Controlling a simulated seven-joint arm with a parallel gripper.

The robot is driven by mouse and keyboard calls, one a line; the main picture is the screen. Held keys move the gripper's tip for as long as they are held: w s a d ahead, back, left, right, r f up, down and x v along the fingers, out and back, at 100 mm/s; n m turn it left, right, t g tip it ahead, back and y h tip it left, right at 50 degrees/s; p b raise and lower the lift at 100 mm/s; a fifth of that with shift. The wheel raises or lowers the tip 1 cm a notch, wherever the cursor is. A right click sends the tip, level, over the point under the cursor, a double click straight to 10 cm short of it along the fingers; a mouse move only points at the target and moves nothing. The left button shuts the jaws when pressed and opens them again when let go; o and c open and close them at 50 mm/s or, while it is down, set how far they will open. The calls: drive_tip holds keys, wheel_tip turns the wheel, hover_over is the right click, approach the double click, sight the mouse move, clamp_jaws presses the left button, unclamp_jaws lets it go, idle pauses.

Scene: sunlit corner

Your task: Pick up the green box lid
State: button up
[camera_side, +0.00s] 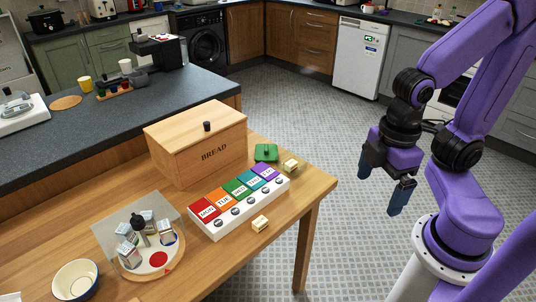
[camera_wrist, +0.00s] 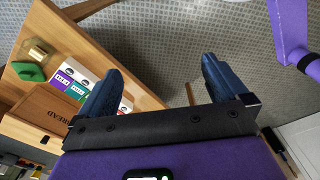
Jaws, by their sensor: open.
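The green box lid (camera_side: 266,152) lies on the wooden table (camera_side: 315,186), with a small knob on top. It sits to the right of the bread box and behind the pill organizer. It also shows at the left of the wrist view as a green lid (camera_wrist: 28,71). My gripper (camera_side: 390,180) hangs in the air to the right of the table, well apart from the lid. In the wrist view my gripper (camera_wrist: 163,68) has its two blue fingers spread wide, with nothing between them.
A wooden bread box (camera_side: 196,145) stands left of the lid. A pill organizer (camera_side: 238,205) with coloured day lids lies in front. Small pale blocks (camera_side: 291,166) lie near the table edge.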

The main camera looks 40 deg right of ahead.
drive_tip(key=w+a+m+t, duration=0.1)
drive_tip(key=w+a+m, duration=0.3)
drive_tip(key=w, duration=0.8)
drive_tip(key=m+t+h, duration=0.2)
drive_tip(key=m+h, duration=0.2)
drive_tip(key=m, duration=1.3)
hover_over(266, 148)
drive_tip(key=s+a, duration=0.1)
drive_tip(key=s, duration=0.1)
wheel_tip(266, 148, down, 19)
drive_tip(key=shift+w+f, duration=0.1)
drive_tip(key=shift+a+x, duration=0.2)
drive_tip(key=shift+x, duration=1.45)
drive_tip(key=shift+a+x, duration=0.2)
drive_tip(key=shift+x, duration=1.5)
drive_tip(key=shift+f, duration=0.1)
drive_tip(key=c, duration=0.7)
